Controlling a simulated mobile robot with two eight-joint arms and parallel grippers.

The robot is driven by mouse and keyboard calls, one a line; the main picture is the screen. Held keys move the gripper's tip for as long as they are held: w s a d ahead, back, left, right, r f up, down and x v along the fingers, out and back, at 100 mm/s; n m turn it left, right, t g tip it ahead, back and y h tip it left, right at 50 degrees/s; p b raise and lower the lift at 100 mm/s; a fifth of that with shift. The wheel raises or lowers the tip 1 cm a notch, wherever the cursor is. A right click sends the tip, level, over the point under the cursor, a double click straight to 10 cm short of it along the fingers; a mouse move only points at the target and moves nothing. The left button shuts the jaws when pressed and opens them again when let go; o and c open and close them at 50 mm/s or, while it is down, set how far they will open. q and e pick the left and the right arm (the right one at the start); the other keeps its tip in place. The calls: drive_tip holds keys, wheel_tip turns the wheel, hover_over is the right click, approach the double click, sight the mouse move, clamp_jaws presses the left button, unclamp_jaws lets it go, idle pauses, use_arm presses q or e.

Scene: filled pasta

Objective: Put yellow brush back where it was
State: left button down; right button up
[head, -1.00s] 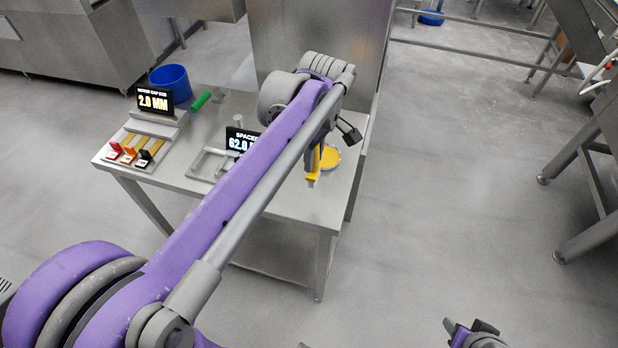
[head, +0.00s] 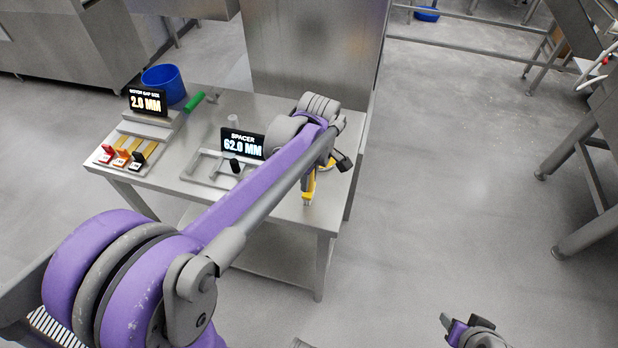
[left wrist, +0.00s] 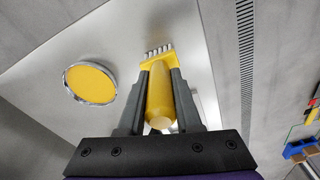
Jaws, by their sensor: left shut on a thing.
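My left gripper (head: 314,177) is shut on the yellow brush (head: 308,194), over the right part of the steel table (head: 275,210). In the left wrist view the two dark fingers (left wrist: 160,80) clasp the yellow handle (left wrist: 159,98) from both sides. The brush's pale bristles (left wrist: 158,50) point away from the wrist. A round metal dish with yellow contents (left wrist: 90,83) sits on the table, left of the brush and apart from it. In the head view my arm mostly hides this dish. My right gripper (head: 468,328) is at the bottom right, away from the table; its jaws are unclear.
A "62.0 MM" spacer sign (head: 243,144) and metal frame stand mid-table. A "2.0 MM" sign (head: 147,102), coloured-tab gauges (head: 122,156), a green-handled tool (head: 195,101) and a blue bucket (head: 164,83) are at left. The table's front right is bare; open floor lies right.

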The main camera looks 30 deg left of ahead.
use_arm(q)
drive_tip(key=shift+f, duration=0.15)
drive_tip(key=c, duration=0.6)
unclamp_jaws()
